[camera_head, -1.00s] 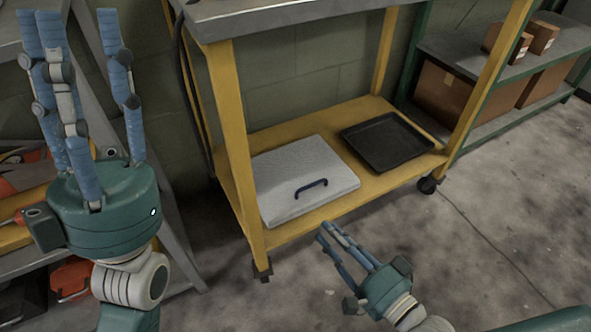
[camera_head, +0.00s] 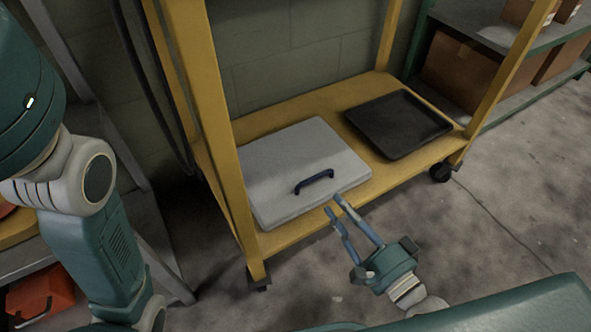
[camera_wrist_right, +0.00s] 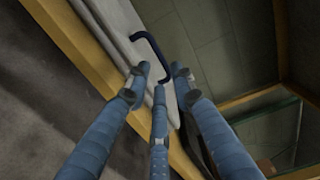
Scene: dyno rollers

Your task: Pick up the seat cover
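The seat cover (camera_head: 290,165) is a flat, light grey rectangular pad with a dark blue handle (camera_head: 314,181) on its top near the front edge. It lies on the lower yellow shelf (camera_head: 400,176) of a cart. My right gripper (camera_head: 338,210) is just in front of the shelf's front edge, its fingers pointing toward the handle. In the right wrist view its blue fingers (camera_wrist_right: 160,82) are spread apart with nothing between them, and the handle (camera_wrist_right: 150,50) shows just beyond the tips, not touched. My left arm fills the left side of the head view; its fingers are out of frame.
A black tray (camera_head: 398,122) lies on the same shelf, right of the cover. A yellow post (camera_head: 215,130) stands at the cart's front left corner. Cardboard boxes (camera_head: 455,75) sit on a shelf unit at the back right. The concrete floor at right is clear.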

